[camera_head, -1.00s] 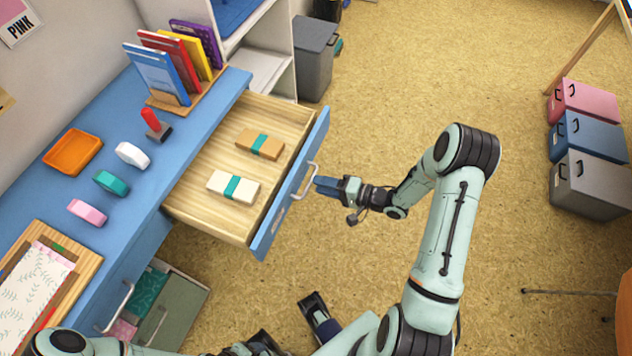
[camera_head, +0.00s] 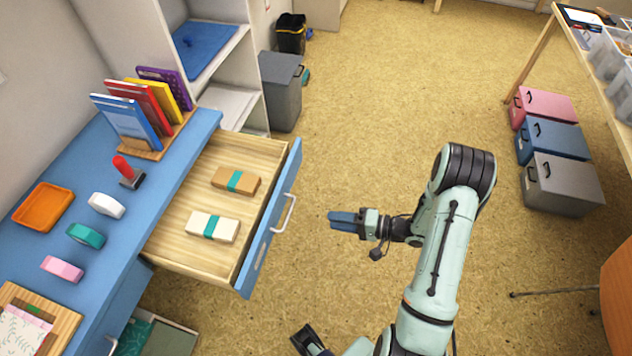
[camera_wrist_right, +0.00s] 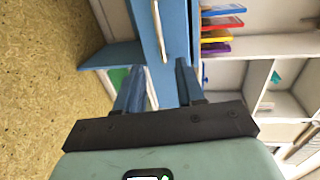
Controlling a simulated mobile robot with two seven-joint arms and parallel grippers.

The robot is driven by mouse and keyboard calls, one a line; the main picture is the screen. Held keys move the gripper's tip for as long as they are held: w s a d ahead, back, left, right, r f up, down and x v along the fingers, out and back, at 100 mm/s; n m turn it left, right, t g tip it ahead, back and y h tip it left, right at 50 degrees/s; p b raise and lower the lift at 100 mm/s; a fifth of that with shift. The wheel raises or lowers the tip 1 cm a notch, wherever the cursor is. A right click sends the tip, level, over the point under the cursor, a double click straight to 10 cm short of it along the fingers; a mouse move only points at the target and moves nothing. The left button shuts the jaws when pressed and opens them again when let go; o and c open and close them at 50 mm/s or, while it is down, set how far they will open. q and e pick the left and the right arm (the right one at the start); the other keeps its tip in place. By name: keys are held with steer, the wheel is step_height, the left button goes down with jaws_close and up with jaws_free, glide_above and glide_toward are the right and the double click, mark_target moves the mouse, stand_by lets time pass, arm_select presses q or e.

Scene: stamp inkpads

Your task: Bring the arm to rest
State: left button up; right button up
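My right arm (camera_head: 440,235) comes up from the bottom of the head view and bends back to the left. Its gripper (camera_head: 332,219) hangs over the floor, to the right of the open drawer and apart from its handle. In the right wrist view the two blue fingers (camera_wrist_right: 158,82) are spread with nothing between them. My left gripper (camera_head: 302,340) shows only in part at the bottom edge of the head view, and its finger gap cannot be made out.
The drawer (camera_head: 245,262) stands open, holding a brown bundle (camera_head: 236,181) and a white bundle (camera_head: 200,226) with teal bands. The blue desk (camera_head: 140,185) bears a red-handled stamp (camera_head: 124,168). Storage boxes (camera_head: 560,185) stand at right. The middle floor is clear.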

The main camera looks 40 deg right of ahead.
steer(key=shift+w+a, duration=0.1)
steer(key=w+a+f+n+g+h+p, duration=0.2)
steer(key=w+a+f+g+h+p, duration=0.15)
steer(key=a+f, duration=0.55)
arm_select(q)
step_height(320, 180, up, 8)
steer(key=w+p, duration=0.2)
steer(key=p, duration=0.2)
steer(key=shift+w+r+p, duration=0.15)
steer(key=shift+r+p, duration=0.05)
steer(key=shift+p, duration=0.15)
arm_select(e)
steer(key=s+a+f+n+g, duration=0.3)
steer(key=s+a+n+g, duration=0.2)
steer(key=s+a+g, duration=0.6)
steer(key=s+a+h, duration=0.1)
steer(key=s+a, duration=0.1)
steer(key=s, duration=0.3)
steer(key=shift+s+a+f+n, duration=0.15)
steer(key=shift+s+a+n, duration=0.15)
steer(key=shift+s+a, duration=0.05)
